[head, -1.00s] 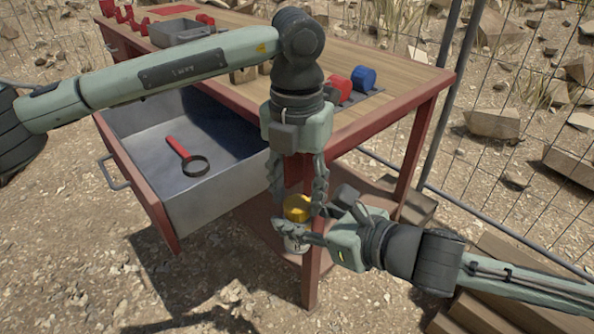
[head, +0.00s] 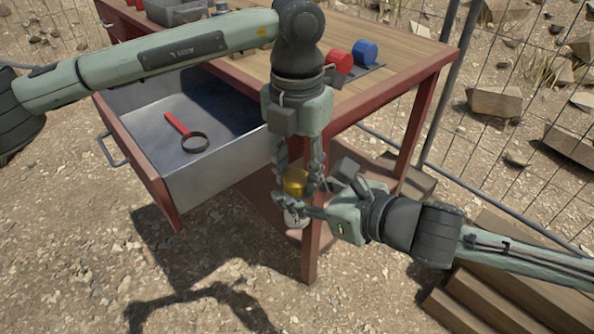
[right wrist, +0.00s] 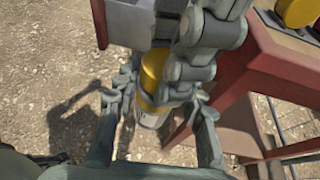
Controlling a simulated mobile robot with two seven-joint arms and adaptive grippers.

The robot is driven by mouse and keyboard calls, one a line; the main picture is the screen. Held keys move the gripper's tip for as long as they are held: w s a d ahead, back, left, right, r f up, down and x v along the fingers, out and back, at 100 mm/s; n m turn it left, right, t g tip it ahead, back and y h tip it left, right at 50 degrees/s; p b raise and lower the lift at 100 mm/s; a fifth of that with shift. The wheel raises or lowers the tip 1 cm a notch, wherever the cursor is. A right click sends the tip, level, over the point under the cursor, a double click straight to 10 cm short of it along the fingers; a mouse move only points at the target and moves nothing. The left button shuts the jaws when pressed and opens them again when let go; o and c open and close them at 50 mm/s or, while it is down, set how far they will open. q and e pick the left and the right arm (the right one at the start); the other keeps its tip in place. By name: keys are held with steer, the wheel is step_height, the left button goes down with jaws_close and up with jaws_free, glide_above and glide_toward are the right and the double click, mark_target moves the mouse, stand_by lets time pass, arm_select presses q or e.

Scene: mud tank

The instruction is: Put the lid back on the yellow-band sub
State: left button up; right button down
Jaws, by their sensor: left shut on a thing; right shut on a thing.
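The yellow lid (head: 296,182) is between the fingers of my left gripper (head: 298,188), which is shut on it from above. Just below it is the pale grey body of the sub (head: 295,219), roughly upright. My right gripper (head: 298,207) reaches in from the right and is shut around the body. In the right wrist view the lid (right wrist: 153,65) sits directly above the body's yellow band (right wrist: 146,103). They look lined up and very close; fingers hide part of the join, so I cannot tell whether the lid is seated.
The workbench (head: 420,45) stands behind the grippers, its leg (head: 311,250) close by. Red (head: 338,62) and blue (head: 365,52) cylinders stand on the bench. Wooden planks (head: 490,285) lie at lower right.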

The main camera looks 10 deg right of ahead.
arm_select(q)
steer(key=m, duration=0.5)
steer(key=o, duration=1.3)
steer(key=shift+r, duration=2.3)
steer(key=shift+c, duration=0.4)
